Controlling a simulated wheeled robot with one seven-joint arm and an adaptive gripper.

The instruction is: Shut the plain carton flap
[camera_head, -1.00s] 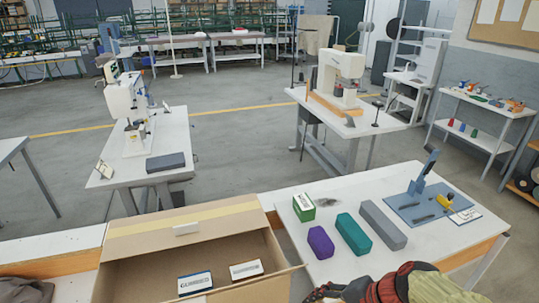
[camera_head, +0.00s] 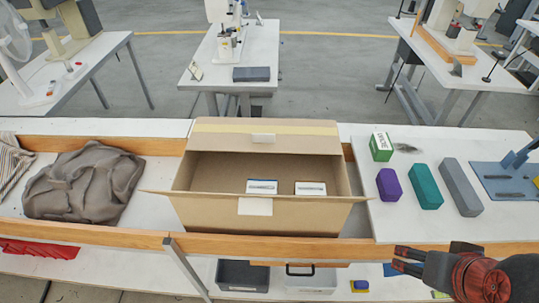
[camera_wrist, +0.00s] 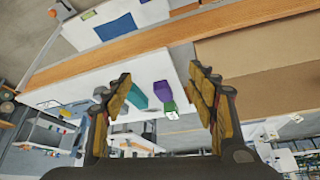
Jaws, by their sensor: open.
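The open cardboard carton (camera_head: 300,223) stands on the bench in the middle of the head view, with two small white-labelled boxes inside. Its back flap (camera_head: 225,139) stands open behind the opening, with a yellowish strip across it and a white tab at its lower edge. Narrow side flaps stick out left (camera_head: 162,194) and right (camera_head: 345,198). A white label is on the front. My gripper (camera_head: 400,259) is empty and apart from the carton, right of it and nearer the camera. In the wrist view its fingers (camera_wrist: 160,86) are spread; a brown cardboard surface (camera_wrist: 262,52) shows to the right.
A white board right of the carton holds a green box (camera_head: 381,147), a purple block (camera_head: 389,185), a teal block (camera_head: 425,185) and a grey block (camera_head: 461,187). Grey-brown cloth (camera_head: 88,183) lies left of the carton. Wooden rails (camera_head: 300,246) edge the bench.

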